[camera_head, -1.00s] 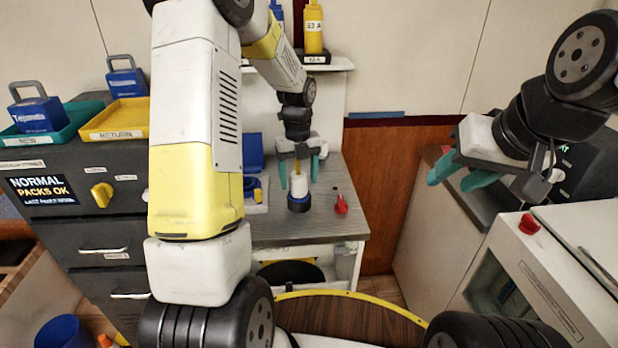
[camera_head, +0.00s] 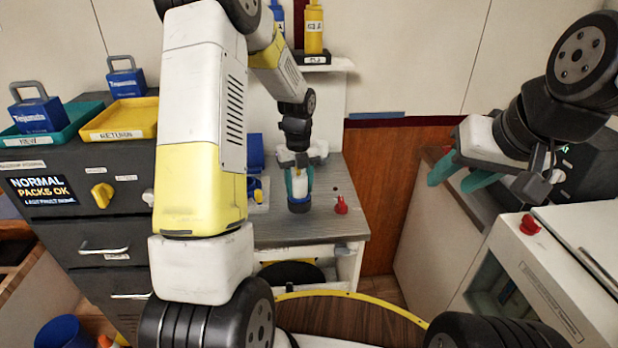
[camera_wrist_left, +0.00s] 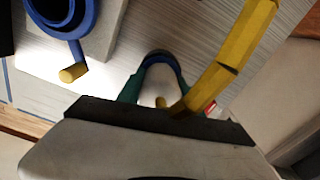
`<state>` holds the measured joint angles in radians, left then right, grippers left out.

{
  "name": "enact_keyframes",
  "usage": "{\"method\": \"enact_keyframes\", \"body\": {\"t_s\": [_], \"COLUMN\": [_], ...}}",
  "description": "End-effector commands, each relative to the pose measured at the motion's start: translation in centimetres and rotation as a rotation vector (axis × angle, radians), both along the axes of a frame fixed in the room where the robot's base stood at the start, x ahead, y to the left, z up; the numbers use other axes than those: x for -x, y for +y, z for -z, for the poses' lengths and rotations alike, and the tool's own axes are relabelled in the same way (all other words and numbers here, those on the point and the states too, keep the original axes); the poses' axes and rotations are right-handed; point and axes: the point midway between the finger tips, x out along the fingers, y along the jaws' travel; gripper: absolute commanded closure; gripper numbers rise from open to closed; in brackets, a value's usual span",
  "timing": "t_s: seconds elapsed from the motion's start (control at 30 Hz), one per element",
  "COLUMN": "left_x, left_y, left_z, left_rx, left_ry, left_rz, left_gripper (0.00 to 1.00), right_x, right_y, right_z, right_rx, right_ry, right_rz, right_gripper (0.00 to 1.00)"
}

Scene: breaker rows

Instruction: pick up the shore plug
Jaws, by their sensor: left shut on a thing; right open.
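The shore plug (camera_head: 299,207) has a white body and a dark blue ring at its base. It stands upright on the grey counter (camera_head: 270,230). My left gripper (camera_head: 299,182) comes down on it from above, with its green fingers shut on both sides of the white body. My right gripper (camera_head: 459,175) is open and empty at the right, away from the counter.
A blue socket with a yellow peg (camera_head: 257,190) is left of the plug. A small red object (camera_head: 341,205) stands to its right. A drawer cabinet with a NORMAL display (camera_head: 42,190) and trays (camera_head: 128,118) fills the left. A white cabinet (camera_head: 560,280) is at the right.

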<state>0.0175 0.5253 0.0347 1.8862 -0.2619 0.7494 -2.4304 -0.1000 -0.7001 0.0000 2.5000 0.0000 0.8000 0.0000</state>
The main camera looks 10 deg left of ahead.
Motion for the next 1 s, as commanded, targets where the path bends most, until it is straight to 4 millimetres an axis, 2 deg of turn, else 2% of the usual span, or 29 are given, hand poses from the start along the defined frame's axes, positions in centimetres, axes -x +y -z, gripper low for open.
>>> {"method": "enact_keyframes", "body": {"t_s": [0.27, 0.37, 0.53, 1.0], "left_x": [-0.1, -0.1, -0.1, 10.3], "left_y": [0.0, 0.0, 0.1, -2.6], "left_z": [-0.5, -1.3, -3.8, -4.6], "left_rx": [0.0, 0.001, 0.0, -0.001], "left_ry": [-0.002, -0.003, -0.004, -0.002], "left_rz": [0.0, 0.0, -0.001, 0.002], "left_gripper": [1.0, 1.0, 1.0, 1.0], "right_x": [0.0, 0.0, 0.0, 0.0], "right_y": [0.0, 0.0, 0.0, 0.0], "right_z": [0.0, 0.0, 0.0, 0.0], "right_rx": [0.0, 0.0, 0.0, 0.0], "right_ry": [0.0, 0.0, 0.0, 0.0], "right_rz": [0.0, 0.0, 0.0, 0.0], "right_gripper": [0.57, 0.57, 0.57, 0.57]}}
